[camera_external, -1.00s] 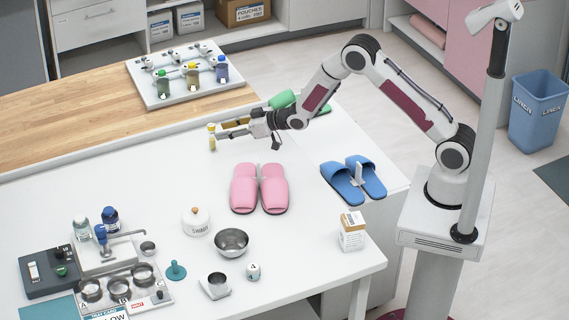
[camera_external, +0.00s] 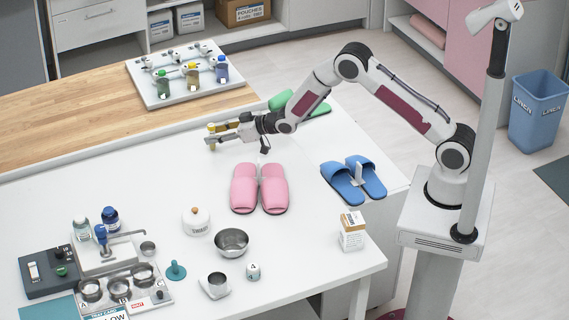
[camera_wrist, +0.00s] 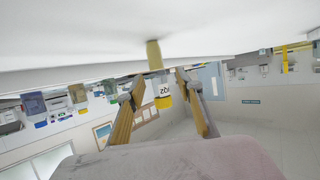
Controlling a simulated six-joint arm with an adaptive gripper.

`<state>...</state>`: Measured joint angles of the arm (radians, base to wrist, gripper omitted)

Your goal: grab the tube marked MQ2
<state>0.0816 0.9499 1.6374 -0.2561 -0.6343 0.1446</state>
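A small upright tube with a yellow cap (camera_external: 211,127) stands on the white table at its back edge. In the wrist view the tube (camera_wrist: 155,60) appears upside down, with an amber body and a white label whose dark letters I cannot read surely. My gripper (camera_external: 211,134) is at the tube, and its fingers partly hide it in the external view. In the wrist view my gripper (camera_wrist: 161,82) is open, one finger on each side of the tube. Gaps show between the fingers and the tube.
A white rack (camera_external: 150,97) holds jars with green, yellow and blue caps on the wooden counter behind. Pink slippers (camera_external: 259,188) lie in front of my gripper, blue slippers (camera_external: 353,180) to the right. A steel bowl (camera_external: 232,242) stands nearer. The table left of the tube is clear.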

